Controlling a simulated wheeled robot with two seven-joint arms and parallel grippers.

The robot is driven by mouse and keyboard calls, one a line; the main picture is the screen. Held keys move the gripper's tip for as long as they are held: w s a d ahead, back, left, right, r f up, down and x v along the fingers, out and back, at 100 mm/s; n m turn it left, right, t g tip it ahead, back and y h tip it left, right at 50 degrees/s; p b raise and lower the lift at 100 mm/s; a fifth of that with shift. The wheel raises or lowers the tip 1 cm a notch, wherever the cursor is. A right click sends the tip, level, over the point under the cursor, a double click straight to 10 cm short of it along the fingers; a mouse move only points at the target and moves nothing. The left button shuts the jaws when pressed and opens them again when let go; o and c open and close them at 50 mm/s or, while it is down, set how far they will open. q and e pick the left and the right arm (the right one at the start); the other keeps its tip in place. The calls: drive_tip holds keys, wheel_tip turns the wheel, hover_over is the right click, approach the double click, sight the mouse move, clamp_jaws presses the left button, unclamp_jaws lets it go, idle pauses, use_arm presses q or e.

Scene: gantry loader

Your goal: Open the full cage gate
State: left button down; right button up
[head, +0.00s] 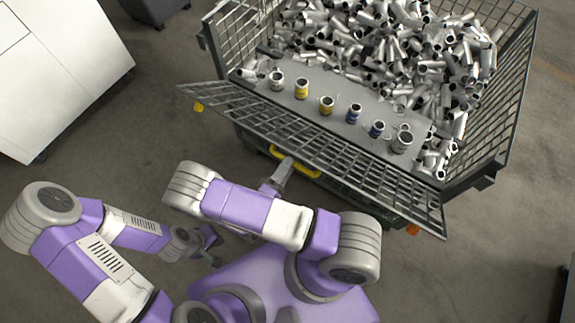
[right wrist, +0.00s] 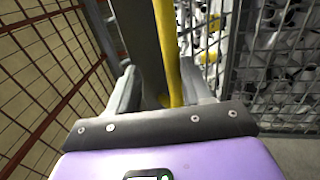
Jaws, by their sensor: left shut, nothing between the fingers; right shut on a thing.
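The mesh cage (head: 482,118) stands at the upper right, heaped with metal tube pieces. Its front gate (head: 330,142) is a dark mesh panel that leans outward, with its ends apart from the cage's corner posts. A yellow handle (head: 308,170) is on the gate's front. My right gripper (head: 284,168) is shut on this handle; in the right wrist view the yellow bar (right wrist: 167,60) runs between its fingers. My left gripper (head: 213,252) is shut and empty, low at the left, well short of the gate.
Several small cups or cans, including a yellow one (head: 302,88) and a blue one (head: 354,113), stand on a grey board (head: 335,80) behind the gate. A white cabinet (head: 60,70) stands at the left. Bare floor (head: 480,270) lies at the lower right.

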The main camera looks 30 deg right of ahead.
drive_tip(key=s+a+f+b, duration=0.3)
drive_tip(key=a+f, duration=0.2)
drive_tip(key=shift+a+b, duration=0.35)
idle(0.5)
drive_tip(key=shift+s, duration=0.15)
idle(0.4)
drive_tip(key=shift+s, duration=0.1)
